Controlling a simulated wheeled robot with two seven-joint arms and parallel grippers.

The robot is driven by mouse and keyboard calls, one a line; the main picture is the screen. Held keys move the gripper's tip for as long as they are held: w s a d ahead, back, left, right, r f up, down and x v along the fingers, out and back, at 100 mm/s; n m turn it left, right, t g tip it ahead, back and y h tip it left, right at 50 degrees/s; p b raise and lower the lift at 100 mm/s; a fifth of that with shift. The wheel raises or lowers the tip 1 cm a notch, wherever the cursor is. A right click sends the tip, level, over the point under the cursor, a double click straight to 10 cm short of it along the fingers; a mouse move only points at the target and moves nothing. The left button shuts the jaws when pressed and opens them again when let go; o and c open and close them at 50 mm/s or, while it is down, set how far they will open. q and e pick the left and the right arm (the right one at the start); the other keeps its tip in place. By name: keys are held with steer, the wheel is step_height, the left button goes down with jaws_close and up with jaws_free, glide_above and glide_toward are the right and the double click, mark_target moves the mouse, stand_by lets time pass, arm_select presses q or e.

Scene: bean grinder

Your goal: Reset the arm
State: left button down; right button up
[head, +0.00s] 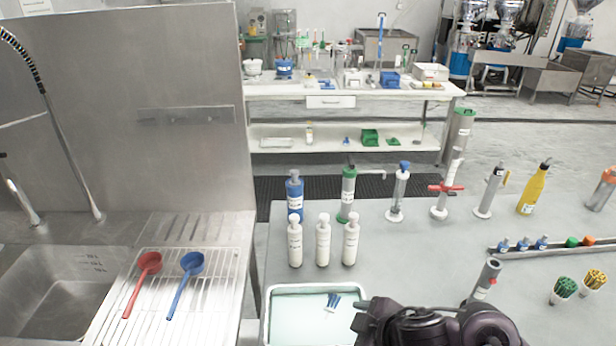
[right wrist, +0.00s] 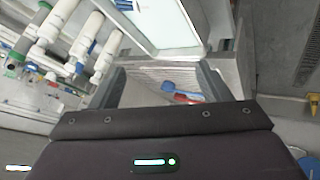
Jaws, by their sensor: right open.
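My right gripper (right wrist: 163,75) is open in the right wrist view, its two fingers apart with nothing between them. Beyond the fingers, a blue scoop (right wrist: 180,87) and a red scoop (right wrist: 186,99) show in the distance. In the head view, a dark part of my own arm shows at the bottom edge, right of centre; no fingers show there. My left gripper is in neither view.
The red scoop (head: 149,263) and blue scoop (head: 191,264) lie on a ribbed drainboard (head: 222,290) beside the sink (head: 50,285). A white tray (head: 290,289) holds a small blue item (head: 332,301). Several bottles stand on the grey table (head: 420,270).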

steer(key=s+d+f+m+g+h, duration=0.2)
steer(key=s+d+m, duration=0.4)
steer(key=s, duration=0.1)
steer(key=s+d+f+m+g+h, duration=0.1)
steer(key=s+d+f+m+h, duration=0.15)
steer(key=s+d+m, duration=0.3)
step_height(320, 180, down, 34)
steer(key=s+g+b, duration=0.2)
steer(key=s+b, duration=0.1)
steer(key=b, duration=0.1)
arm_select(q)
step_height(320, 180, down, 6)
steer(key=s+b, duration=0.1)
steer(key=b, duration=0.1)
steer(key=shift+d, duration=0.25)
arm_select(e)
steer(key=s+d+f, duration=0.3)
steer(key=s+f, duration=1.5)
steer(key=f, duration=0.1)
steer(key=shift+s+f+g, duration=0.25)
steer(key=shift+s+g, duration=0.1)
steer(key=shift+g, duration=0.05)
